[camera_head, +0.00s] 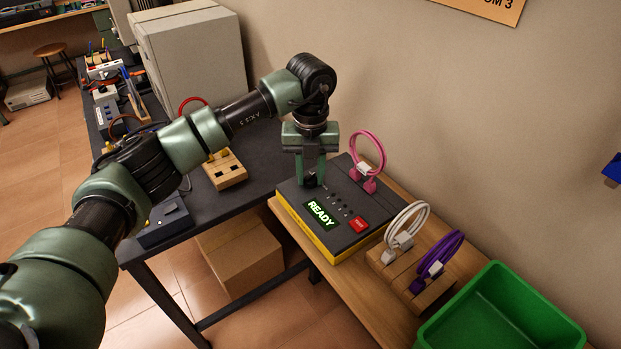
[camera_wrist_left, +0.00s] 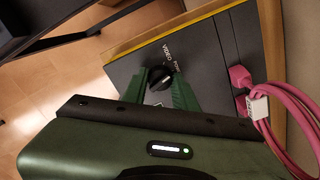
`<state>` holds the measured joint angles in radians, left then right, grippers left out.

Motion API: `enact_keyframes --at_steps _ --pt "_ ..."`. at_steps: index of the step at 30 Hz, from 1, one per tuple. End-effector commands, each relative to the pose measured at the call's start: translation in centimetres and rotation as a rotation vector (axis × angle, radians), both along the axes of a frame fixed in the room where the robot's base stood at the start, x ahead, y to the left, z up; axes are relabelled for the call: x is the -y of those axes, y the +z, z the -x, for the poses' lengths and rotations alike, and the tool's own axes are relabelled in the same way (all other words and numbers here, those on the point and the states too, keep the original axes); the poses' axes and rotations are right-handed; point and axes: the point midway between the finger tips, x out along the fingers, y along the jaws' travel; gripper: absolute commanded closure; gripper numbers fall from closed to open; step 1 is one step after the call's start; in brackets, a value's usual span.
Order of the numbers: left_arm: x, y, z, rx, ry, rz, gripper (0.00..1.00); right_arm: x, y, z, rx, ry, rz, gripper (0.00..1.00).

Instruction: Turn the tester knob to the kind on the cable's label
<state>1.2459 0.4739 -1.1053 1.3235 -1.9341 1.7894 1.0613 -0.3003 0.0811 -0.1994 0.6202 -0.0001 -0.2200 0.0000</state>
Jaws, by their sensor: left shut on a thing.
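The tester (camera_head: 337,240) is a dark box with a yellow edge on the wooden bench. Its lit display (camera_head: 320,214) reads READY. My left gripper (camera_head: 311,182) points down at the tester's far left part, shut on the black knob (camera_wrist_left: 158,77), which shows between the green fingers in the left wrist view. "VIDEO" and another, unclear word are printed beside the knob. A coiled pink cable (camera_head: 370,146) stands at the tester's far right side with its pink plugs at the box. Its white label (camera_wrist_left: 258,107) is too small to read. My right gripper is out of view.
A red button (camera_head: 358,225) is on the tester. A white cable (camera_head: 408,222) and a purple cable (camera_head: 442,254) sit in wooden holders to the right, near a green bin (camera_head: 500,310). A dark table (camera_head: 215,205) with a wooden block (camera_head: 226,171) stands at left.

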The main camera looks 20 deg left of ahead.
Motion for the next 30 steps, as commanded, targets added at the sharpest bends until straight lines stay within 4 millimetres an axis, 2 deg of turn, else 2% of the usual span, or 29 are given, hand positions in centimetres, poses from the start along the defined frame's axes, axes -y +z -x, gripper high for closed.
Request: enact_keyframes --at_steps 1,12,30 --pt "0.0 -0.2 -0.1 0.004 -0.043 0.0 1.0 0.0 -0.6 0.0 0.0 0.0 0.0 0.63" --pt "0.0 -0.1 -0.1 0.005 -0.394 -0.001 1.0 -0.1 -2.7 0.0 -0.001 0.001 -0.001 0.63" --pt "0.0 0.1 -0.1 0.005 -0.935 -0.002 1.0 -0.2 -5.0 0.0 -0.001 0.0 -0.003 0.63"
